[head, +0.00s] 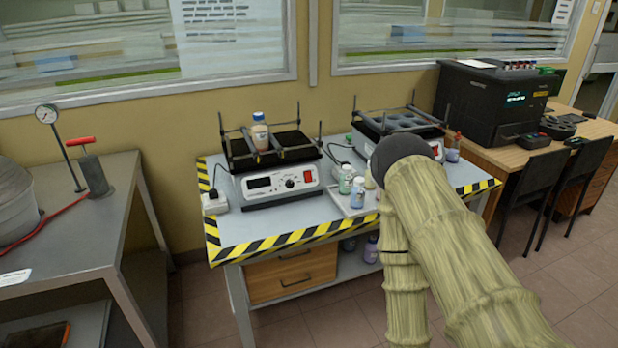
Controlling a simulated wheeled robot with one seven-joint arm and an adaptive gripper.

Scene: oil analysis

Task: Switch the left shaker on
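The left shaker (279,186) stands on the table with the yellow and black striped edge. Its white front has a dark display (259,183), a dark knob (290,183) and a red switch (308,177) at the right end. A bottle with a blue cap (259,131) stands on its black top, between the clamp bars. The right shaker (394,124) stands behind my arm, with a red switch at its right side; its front is partly hidden. My arm, in a ribbed greenish cover, reaches in from the lower right. My gripper is not visible, so its state is not shown.
A tray (338,203) with several small bottles (357,192) sits between the shakers, close to my arm. A white power plug block (214,202) lies at the table's left edge. A grey metal bench (90,210) stands left; a desk (517,155) with chairs stands right.

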